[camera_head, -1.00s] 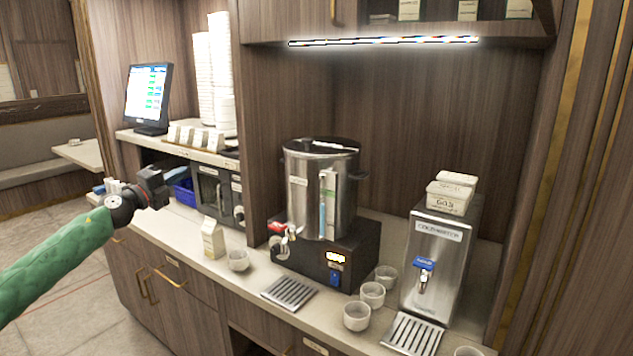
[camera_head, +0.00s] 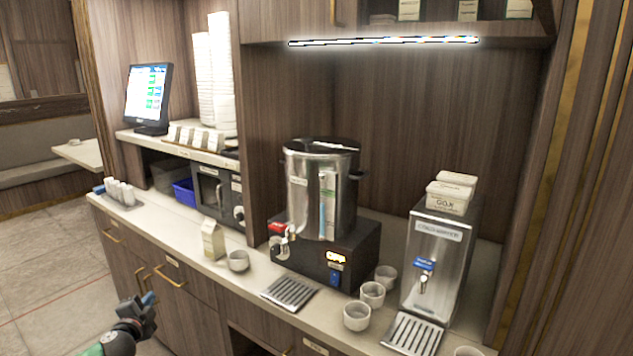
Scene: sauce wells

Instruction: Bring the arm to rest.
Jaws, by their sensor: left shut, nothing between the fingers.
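My left gripper (camera_head: 146,303) is at the lower left of the head view, in front of the counter's drawers and below the counter top. It is dark, small in the picture and shut, with nothing held. Only a bit of my green left arm (camera_head: 95,350) shows at the bottom edge. My right gripper is not in view.
The counter (camera_head: 190,250) holds a milk carton (camera_head: 212,240), a cup (camera_head: 238,261), a large steel urn (camera_head: 310,190), several cups to its right and a steel cold water dispenser (camera_head: 432,265). Drip trays (camera_head: 290,292) lie in front. The floor at left is clear.

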